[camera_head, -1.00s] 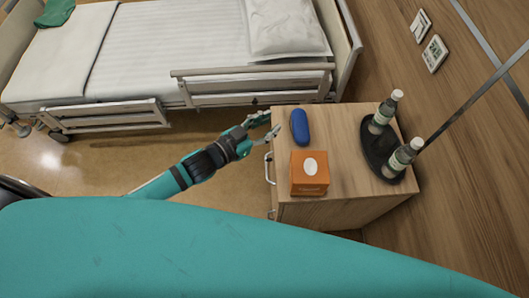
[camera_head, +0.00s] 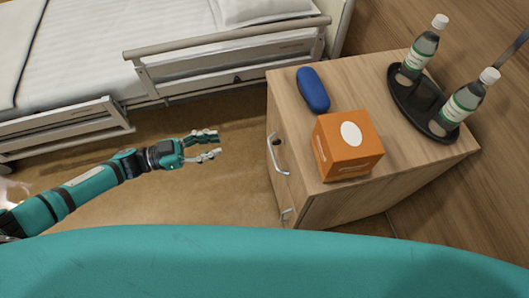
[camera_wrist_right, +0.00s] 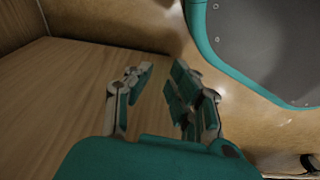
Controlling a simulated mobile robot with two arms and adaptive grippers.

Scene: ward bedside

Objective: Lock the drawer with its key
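The bedside cabinet (camera_head: 348,78) stands right of centre in the head view. Its drawer front (camera_head: 285,178) faces left and carries a metal handle (camera_head: 279,157). A small dark spot shows by the handle's upper end; I cannot tell whether it is the lock or a key. The drawer looks closed. My left gripper (camera_head: 215,144) is open and empty, left of the handle with a clear gap over the floor. My right gripper (camera_wrist_right: 162,70) shows in the right wrist view, fingers apart with nothing between them. It is hidden in the head view.
On the cabinet top are a blue case (camera_head: 313,90), an orange tissue box (camera_head: 346,146) and a black tray (camera_head: 400,98) with two bottles (camera_head: 419,52). A bed with a side rail (camera_head: 232,67) stands behind. Open floor (camera_head: 225,190) lies left of the cabinet.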

